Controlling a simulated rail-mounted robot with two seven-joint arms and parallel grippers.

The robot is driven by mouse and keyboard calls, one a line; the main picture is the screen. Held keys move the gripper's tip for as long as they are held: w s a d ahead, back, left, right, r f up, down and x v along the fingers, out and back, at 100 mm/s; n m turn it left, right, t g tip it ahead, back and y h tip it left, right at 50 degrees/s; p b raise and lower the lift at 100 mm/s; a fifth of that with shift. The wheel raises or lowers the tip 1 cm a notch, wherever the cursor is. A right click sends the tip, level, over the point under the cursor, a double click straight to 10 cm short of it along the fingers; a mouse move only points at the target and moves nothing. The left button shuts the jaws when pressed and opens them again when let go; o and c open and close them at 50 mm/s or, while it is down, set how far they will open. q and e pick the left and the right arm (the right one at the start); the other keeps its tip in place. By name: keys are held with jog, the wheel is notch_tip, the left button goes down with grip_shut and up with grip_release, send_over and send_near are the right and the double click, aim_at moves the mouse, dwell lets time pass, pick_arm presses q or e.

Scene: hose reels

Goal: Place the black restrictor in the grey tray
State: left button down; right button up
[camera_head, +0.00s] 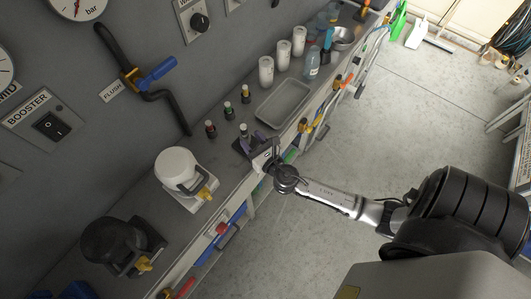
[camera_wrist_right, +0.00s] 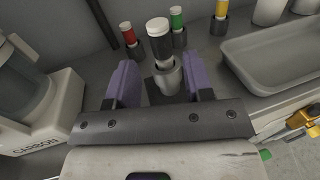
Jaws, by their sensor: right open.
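In the head view the restrictor (camera_head: 243,128) is on the counter beside my right gripper (camera_head: 256,144). The right gripper's purple fingers (camera_wrist_right: 162,82) are open, one on each side of the cup, with visible gaps. Nothing is between them but the restrictor in its cup; I cannot tell the height exactly. The grey tray (camera_head: 283,102) lies to the right, and shows empty in the wrist view (camera_wrist_right: 280,58). My left gripper is not in view.
Red (camera_wrist_right: 128,35), green (camera_wrist_right: 177,24) and yellow (camera_wrist_right: 220,16) restrictors stand in cups behind the black one. White canisters (camera_head: 266,71) stand behind the tray. A white-lidded housing (camera_head: 178,168) stands on the left. The counter's front edge is close to my gripper.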

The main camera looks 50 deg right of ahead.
jog(key=s+a+f+m+g, duration=0.2)
jog(key=s+m+g, duration=0.3)
jog(key=s+m, duration=0.4)
jog(key=s+a+f+m+g, duration=0.1)
jog(key=s+m+g, duration=0.4)
jog(key=m, duration=1.2)
jog(key=s+a, duration=0.1)
jog(key=s, duration=0.3)
jog(key=shift+f+g+y, duration=0.3)
jog(key=shift+f+g, duration=0.1)
jog(key=shift+o, duration=0.5)
jog(key=s+a+m+g+y, duration=0.3)
jog(key=s+a+m+y, duration=0.1)
jog(key=s+a+m, duration=0.1)
jog(key=shift+a+r, duration=0.2)
jog(key=shift+a, duration=0.2)
